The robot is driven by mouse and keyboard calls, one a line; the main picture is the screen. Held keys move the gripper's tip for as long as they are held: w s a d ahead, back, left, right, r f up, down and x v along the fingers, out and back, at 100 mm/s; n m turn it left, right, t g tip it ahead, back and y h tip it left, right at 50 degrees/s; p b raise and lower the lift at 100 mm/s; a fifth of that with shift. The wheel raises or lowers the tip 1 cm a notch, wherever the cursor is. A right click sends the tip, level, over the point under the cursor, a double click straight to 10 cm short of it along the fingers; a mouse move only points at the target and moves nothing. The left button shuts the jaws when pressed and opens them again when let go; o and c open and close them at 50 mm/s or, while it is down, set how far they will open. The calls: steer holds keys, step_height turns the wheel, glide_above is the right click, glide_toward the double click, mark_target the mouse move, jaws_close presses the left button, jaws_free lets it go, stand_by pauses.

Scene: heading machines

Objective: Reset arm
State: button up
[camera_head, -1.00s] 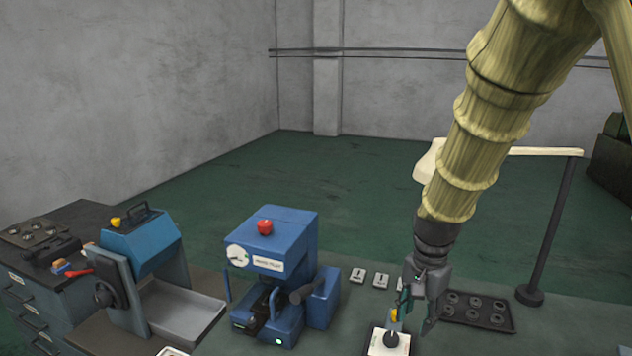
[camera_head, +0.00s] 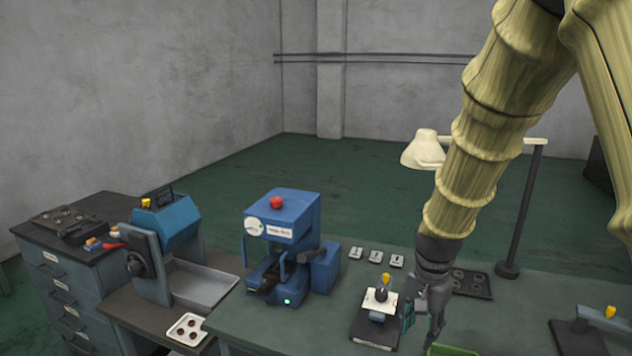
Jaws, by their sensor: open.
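My gripper (camera_head: 420,322) hangs from my yellow arm at the lower middle right, pointing down over the green workbench. Its jaws are open, with nothing seen between them. It is just right of a small stand (camera_head: 378,315) with a white top, a dark base and a yellow-topped piece. The gripper overlaps the stand's right edge in the picture; I cannot tell whether they touch.
A blue machine with a red button (camera_head: 288,240) stands left of the stand. Another blue machine (camera_head: 165,235) with a grey tray (camera_head: 205,282) is farther left. A dark tray (camera_head: 472,285) and a lamp (camera_head: 424,150) stand behind my gripper. A green container (camera_head: 452,350) is at the bottom edge.

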steer(key=s+d+f+n+b, duration=0.1)
steer(key=s+f, duration=0.3)
steer(key=f, duration=0.5)
steer(key=s+f+n+b, duration=0.15)
steer(key=s+f, duration=0.25)
steer(key=f, duration=0.5)
steer(key=s+d+f+n, duration=0.15)
steer(key=s+f, duration=0.25)
steer(key=f, duration=0.5)
steer(key=s+a+f+n+b, duration=0.1)
steer(key=s+f+n, duration=0.1)
steer(key=s+f, duration=0.6)
steer(key=s+a+f+n+b, duration=0.1)
steer(key=s+f+n, duration=0.2)
steer(key=s+f, duration=0.5)
steer(key=s, duration=0.5)
